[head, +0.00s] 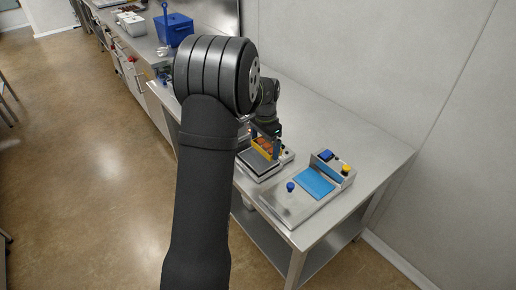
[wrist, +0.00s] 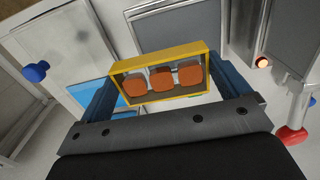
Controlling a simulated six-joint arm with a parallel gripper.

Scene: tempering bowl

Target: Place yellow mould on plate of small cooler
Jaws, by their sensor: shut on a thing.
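The yellow mould (head: 262,152) is an open rectangular frame with three orange-brown blocks in it. It also shows in the wrist view (wrist: 158,60), tilted, between the two blue fingers. My gripper (head: 266,138) is shut on the mould's two ends. In the head view it holds the mould over or close to a small steel unit with a dark grey plate (head: 250,163). In the wrist view a dark grey plate (wrist: 175,28) shows beyond the mould, apart from it. I see no label naming the small cooler. My arm hides part of the table.
A larger steel unit (head: 285,207) with a blue plate (head: 315,182), blue knob (head: 290,187) and yellow knob (head: 346,169) stands to the right. A blue container (head: 174,29) is at the back left. The wrist view shows a red knob (wrist: 291,134). Table behind is clear.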

